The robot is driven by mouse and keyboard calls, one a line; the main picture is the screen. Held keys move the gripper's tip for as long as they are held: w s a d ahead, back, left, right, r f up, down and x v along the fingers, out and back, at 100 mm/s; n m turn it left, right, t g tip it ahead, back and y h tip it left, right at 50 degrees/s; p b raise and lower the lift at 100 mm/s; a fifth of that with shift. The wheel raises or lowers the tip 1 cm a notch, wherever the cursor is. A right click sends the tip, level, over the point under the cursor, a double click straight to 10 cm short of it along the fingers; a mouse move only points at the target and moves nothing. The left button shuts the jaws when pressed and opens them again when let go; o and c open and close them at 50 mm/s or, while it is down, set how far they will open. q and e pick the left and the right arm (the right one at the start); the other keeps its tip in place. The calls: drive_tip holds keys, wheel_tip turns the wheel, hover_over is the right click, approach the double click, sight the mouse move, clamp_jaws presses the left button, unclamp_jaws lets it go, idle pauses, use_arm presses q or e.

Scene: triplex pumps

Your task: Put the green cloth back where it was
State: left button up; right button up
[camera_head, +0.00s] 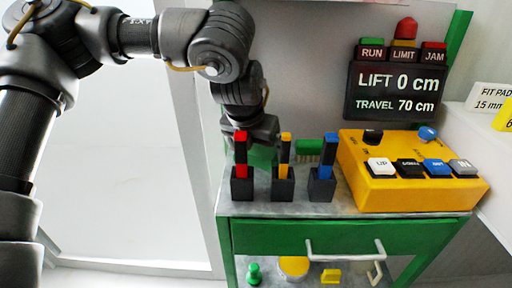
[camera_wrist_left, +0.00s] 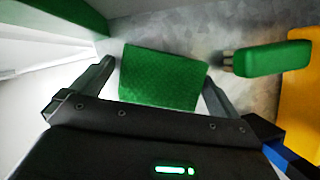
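The green cloth (camera_wrist_left: 163,77) is a flat green rectangle on the grey worktop (camera_wrist_left: 228,95) in the left wrist view. It lies between my left gripper's two fingers, with a small gap at the left finger and its right edge close to the right finger. In the head view a bit of the cloth (camera_head: 262,156) shows below my left gripper (camera_head: 257,140), behind the black holders. The fingers are spread apart; whether they touch the cloth is not clear. My right gripper is in neither view.
Black holders with red (camera_head: 240,160), yellow (camera_head: 284,165) and blue (camera_head: 324,165) handles stand along the front. A green-handled object (camera_wrist_left: 270,58) lies right of the cloth. A yellow control box (camera_head: 412,180) fills the right side. The lift display (camera_head: 397,92) stands behind.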

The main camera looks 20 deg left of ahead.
use_arm(q)
drive_tip(key=shift+r, duration=0.15)
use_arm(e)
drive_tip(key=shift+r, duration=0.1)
use_arm(q)
drive_tip(key=shift+s+r, duration=0.1)
drive_tip(key=shift+r, duration=0.25)
drive_tip(key=p+v, duration=0.1)
drive_tip(key=v, duration=1)
drive_tip(key=shift+p, duration=0.3)
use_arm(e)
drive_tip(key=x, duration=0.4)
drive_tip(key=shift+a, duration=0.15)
use_arm(q)
drive_tip(key=shift+s+r, duration=0.1)
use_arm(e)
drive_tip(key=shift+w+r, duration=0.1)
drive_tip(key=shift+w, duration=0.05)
